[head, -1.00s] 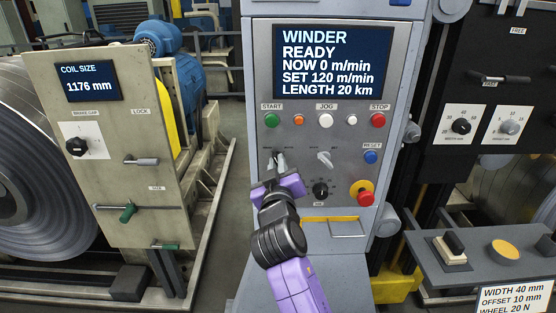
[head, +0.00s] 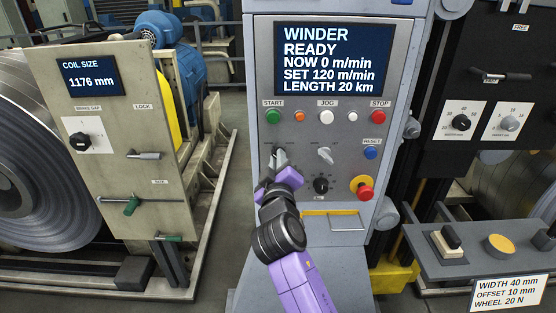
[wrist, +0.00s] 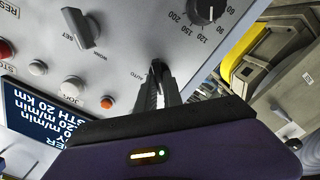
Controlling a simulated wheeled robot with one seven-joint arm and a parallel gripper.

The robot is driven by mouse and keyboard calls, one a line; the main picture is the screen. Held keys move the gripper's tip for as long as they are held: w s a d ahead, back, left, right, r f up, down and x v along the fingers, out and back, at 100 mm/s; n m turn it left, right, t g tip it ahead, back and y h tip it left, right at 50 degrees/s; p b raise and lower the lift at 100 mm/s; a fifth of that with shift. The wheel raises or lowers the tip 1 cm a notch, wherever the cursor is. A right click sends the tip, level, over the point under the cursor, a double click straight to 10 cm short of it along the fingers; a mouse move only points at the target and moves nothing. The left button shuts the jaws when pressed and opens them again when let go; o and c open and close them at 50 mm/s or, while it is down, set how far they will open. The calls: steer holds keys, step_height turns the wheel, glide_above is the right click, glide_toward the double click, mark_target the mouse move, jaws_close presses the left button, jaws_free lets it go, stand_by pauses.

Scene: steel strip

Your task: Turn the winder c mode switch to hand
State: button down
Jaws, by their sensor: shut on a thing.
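The winder's grey panel (head: 340,118) stands in the middle of the head view, its screen reading WINDER READY, 0 m/min. The mode switch (wrist: 157,67) is a small dark lever at the panel's left, below the START button, with an AUTO label (wrist: 132,76) beside it in the wrist view. My gripper (head: 279,158) is at this switch; in the wrist view its two fingers (wrist: 158,88) are closed on the lever. The fingers cover most of the lever, so its exact pointing direction is unclear. A HAND label is not readable.
A grey lever switch (head: 325,155) marked WORK and SET sits just right. The red emergency stop (head: 365,192) is lower right, START (head: 273,117) above. A numbered dial (wrist: 207,10) is close by in the wrist view. The coil stand (head: 120,150) is left.

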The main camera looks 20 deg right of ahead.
steer(key=shift+f, duration=0.15)
steer(key=c, duration=1.5)
jaws_free()
steer(key=v, duration=0.8)
steer(key=shift+b, duration=0.35)
steer(key=shift+w, duration=0.1)
